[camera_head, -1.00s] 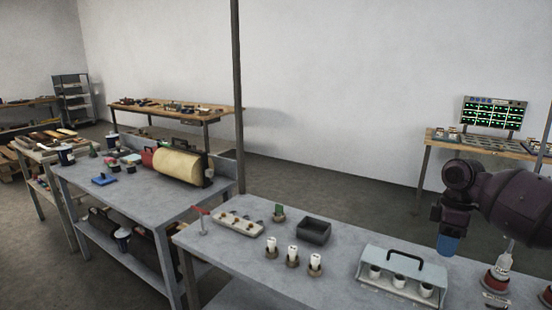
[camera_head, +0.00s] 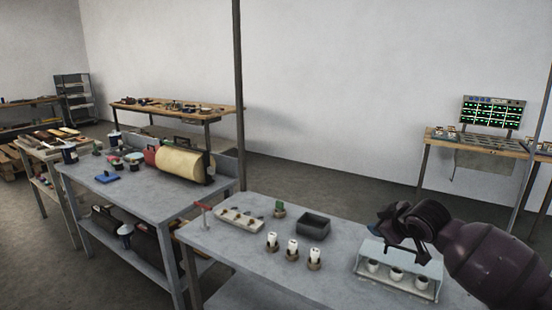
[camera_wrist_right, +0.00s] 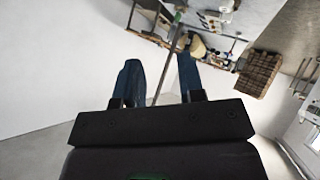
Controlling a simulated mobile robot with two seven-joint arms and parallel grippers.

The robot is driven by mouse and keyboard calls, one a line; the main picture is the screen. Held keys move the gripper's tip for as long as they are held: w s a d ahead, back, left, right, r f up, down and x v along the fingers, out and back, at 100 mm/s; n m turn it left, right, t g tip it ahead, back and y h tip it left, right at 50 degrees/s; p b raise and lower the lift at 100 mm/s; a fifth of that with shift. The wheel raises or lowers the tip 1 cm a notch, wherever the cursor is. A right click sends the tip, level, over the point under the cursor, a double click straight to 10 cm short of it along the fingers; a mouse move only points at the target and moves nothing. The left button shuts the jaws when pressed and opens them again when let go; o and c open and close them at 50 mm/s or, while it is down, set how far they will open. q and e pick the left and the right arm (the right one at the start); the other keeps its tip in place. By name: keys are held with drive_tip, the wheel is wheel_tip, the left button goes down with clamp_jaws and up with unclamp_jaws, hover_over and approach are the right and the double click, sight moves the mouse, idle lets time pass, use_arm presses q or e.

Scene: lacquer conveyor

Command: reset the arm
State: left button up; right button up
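My right arm comes in from the right edge in the head view, over the front grey table (camera_head: 260,268). Its gripper (camera_head: 386,214) is in front of and partly over the white rack with a dark handle, with a blue fingertip showing at its left side. In the right wrist view the gripper's two blue fingers (camera_wrist_right: 160,82) stand apart with nothing held between them, so it is open and empty. My left gripper is not in view.
The front table holds a dark box (camera_head: 313,227), a pale tray (camera_head: 240,219), several white-topped pieces in holders (camera_head: 292,250) and the white rack (camera_head: 400,283). A dark post (camera_head: 239,100) rises behind. A yellow roll (camera_head: 183,165) lies on the left table.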

drive_tip(key=s+a+f+m+t+y, duration=0.2)
drive_tip(key=s+a+f+t, duration=0.25)
drive_tip(key=s+f, duration=0.65)
drive_tip(key=s+d+f+m+g+h, duration=0.1)
drive_tip(key=s+f+m, duration=0.1)
drive_tip(key=s+f, duration=0.3)
drive_tip(key=s+d+f+m+g+h, duration=0.1)
drive_tip(key=s+f, duration=0.5)
drive_tip(key=s, duration=0.7)
drive_tip(key=s+d+f+m+g+h, duration=0.1)
drive_tip(key=s+d+f+m+h, duration=0.2)
drive_tip(key=s+f, duration=0.3)
drive_tip(key=s, duration=0.4)
drive_tip(key=shift+d+m, duration=0.15)
drive_tip(key=shift+m, duration=0.25)
drive_tip(key=shift+s+g, duration=0.1)
drive_tip(key=shift+g, duration=0.15)
